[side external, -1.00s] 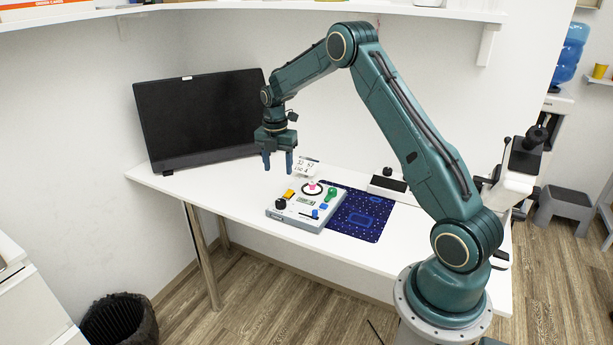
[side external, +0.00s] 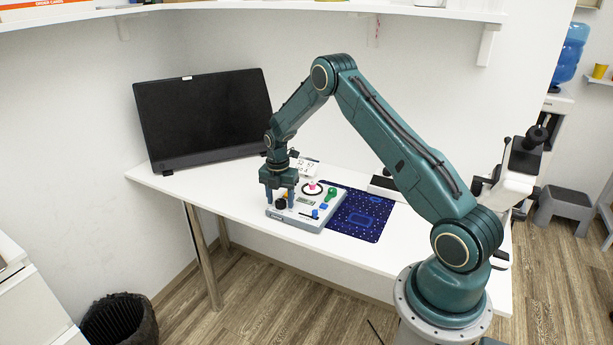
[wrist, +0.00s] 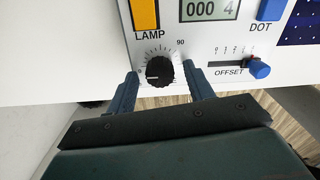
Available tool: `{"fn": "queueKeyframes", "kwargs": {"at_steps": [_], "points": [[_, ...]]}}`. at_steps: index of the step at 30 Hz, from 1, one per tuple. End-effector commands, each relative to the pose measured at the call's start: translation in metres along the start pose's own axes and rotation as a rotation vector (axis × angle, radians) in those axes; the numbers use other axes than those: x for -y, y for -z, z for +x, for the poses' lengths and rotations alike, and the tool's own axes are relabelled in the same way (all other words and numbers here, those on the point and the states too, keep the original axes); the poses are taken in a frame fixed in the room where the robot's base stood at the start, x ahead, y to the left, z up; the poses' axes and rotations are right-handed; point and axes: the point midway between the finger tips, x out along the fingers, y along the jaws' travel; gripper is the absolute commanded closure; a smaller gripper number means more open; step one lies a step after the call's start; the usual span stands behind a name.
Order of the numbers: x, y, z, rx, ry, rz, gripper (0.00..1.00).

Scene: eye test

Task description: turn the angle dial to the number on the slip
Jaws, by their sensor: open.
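The angle dial is a black ribbed knob (wrist: 159,71) on a light panel box (side external: 290,222), with a printed scale up to 90 around it. A pale mark on the knob points roughly left, towards the low end. My gripper (wrist: 161,69) is open, with one finger on each side of the knob; I cannot tell whether they touch it. In the side view my gripper (side external: 280,202) is lowered to the box's left front part. A white slip (side external: 308,168) with dark print stands behind the box, too small to read and partly hidden.
The panel also bears an orange lamp button (wrist: 145,14), a display (wrist: 208,9), a blue dot button (wrist: 270,9), a blue offset slider (wrist: 259,68) and a green knob (side external: 331,194). A dark blue mat (side external: 362,215) lies to the right, a black monitor (side external: 205,118) behind left.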

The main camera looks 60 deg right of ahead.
Motion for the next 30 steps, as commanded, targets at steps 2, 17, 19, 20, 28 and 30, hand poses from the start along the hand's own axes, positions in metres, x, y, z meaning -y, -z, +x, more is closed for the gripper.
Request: {"fn": "queueKeyframes", "kwargs": {"at_steps": [2, 17, 19, 20, 28, 30], "points": [[0.0, 0.0, 0.0017, 0.0, 0.0, 0.0, 0.48], [0.0, 0.0001, 0.0018, 0.0, 0.0, 0.0, 0.92], [0.0, 0.0001, 0.0017, 0.0, 0.0, 0.0, 0.92], [0.0, 0.0001, 0.0017, 0.0, 0.0, 0.001, 0.92], [0.0, 0.0001, 0.0016, 0.0, 0.0, 0.043, 0.92], [-0.0001, 0.0001, 0.0016, 0.0, 0.0, 0.069, 0.92]]}}
